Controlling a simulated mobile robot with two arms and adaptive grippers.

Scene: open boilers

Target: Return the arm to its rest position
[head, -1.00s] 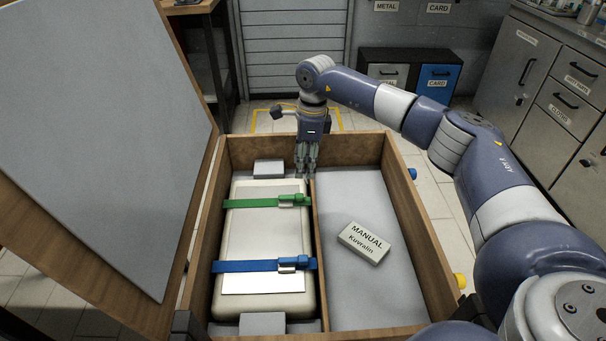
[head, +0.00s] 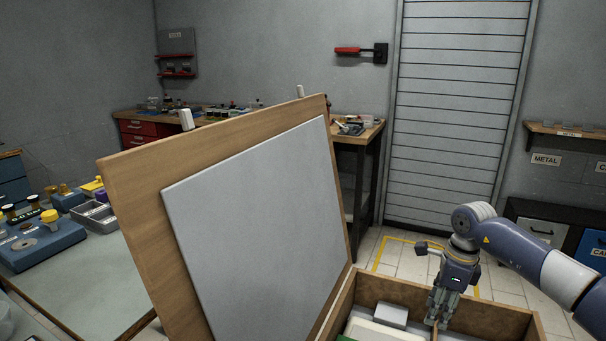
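My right arm (head: 540,262) comes in from the right edge and bends down to my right gripper (head: 442,306). The gripper points down over the open wooden crate (head: 365,292), near its far wall and close to the divider between its two compartments. Its fingers look close together, but I cannot tell whether they are open or shut, and no object shows in them. My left arm and gripper are not in view.
The crate's raised lid (head: 265,215) stands open at the centre. A bench (head: 90,265) with blue devices and trays is at the left. A workbench (head: 364,140) stands behind. Tiled floor (head: 402,262) is clear beyond the crate.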

